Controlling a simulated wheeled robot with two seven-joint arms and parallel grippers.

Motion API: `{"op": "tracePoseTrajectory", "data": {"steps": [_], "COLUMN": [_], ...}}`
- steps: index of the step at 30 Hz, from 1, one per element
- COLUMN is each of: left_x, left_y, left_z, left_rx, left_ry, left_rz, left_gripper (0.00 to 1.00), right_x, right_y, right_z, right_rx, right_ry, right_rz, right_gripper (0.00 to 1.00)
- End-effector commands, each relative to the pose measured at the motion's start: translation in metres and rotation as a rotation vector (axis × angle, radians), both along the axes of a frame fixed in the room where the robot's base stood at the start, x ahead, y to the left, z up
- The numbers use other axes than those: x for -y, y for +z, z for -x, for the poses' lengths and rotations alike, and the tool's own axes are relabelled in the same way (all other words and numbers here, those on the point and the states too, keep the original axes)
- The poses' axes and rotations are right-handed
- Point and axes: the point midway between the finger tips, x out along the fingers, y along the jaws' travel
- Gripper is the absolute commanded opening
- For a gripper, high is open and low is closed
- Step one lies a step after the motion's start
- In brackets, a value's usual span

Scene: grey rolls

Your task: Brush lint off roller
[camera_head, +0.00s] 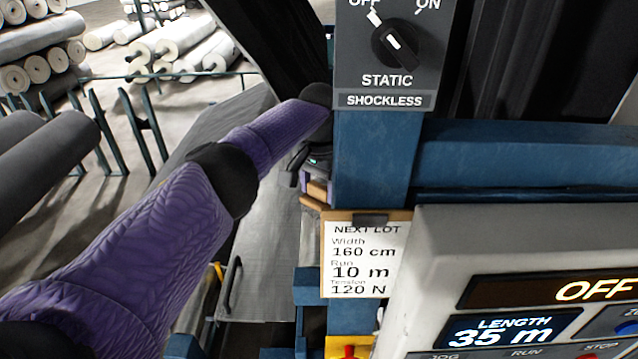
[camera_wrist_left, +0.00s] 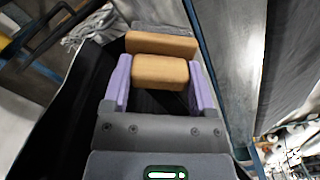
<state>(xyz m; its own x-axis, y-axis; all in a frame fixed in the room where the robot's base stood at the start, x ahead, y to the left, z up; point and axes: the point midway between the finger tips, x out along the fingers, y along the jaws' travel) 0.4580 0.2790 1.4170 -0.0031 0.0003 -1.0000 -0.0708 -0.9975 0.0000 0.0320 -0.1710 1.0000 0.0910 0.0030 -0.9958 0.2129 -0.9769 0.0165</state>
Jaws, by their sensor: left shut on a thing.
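My left gripper (camera_wrist_left: 160,95) has its two purple fingers shut on the wooden grip of a brush (camera_wrist_left: 160,72). A wider wooden bar of the brush lies just beyond the fingertips. In the head view my left arm reaches in from the left, and the gripper (camera_head: 310,168) is partly hidden behind a blue post. A bit of the tan brush (camera_head: 317,192) shows below it. I cannot clearly make out the roller or any lint. My right gripper is not in view.
A clipboard card (camera_head: 363,258) hangs below. A control panel (camera_head: 470,240) reading OFF and 35 m fills the lower right. Grey rolls (camera_head: 45,160) and racks stand at left.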

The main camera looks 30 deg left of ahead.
Motion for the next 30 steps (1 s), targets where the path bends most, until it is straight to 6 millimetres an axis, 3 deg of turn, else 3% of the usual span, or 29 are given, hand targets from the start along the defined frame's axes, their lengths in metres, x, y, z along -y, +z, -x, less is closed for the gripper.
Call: {"op": "tracePoseTrajectory", "data": {"steps": [4,30], "left_x": [0.008,0.048], "left_y": [0.005,-0.003], "left_z": [0.016,0.079], "left_rx": [-0.001,-0.007], "left_ry": [-0.004,-0.005], "left_rz": [-0.002,0.0], "left_gripper": [0.09,0.09], "right_x": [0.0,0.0], "right_y": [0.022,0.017], "right_z": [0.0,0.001], "right_rx": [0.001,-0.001], "right_ry": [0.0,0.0], "right_rz": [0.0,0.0], "right_gripper": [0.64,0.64]}}
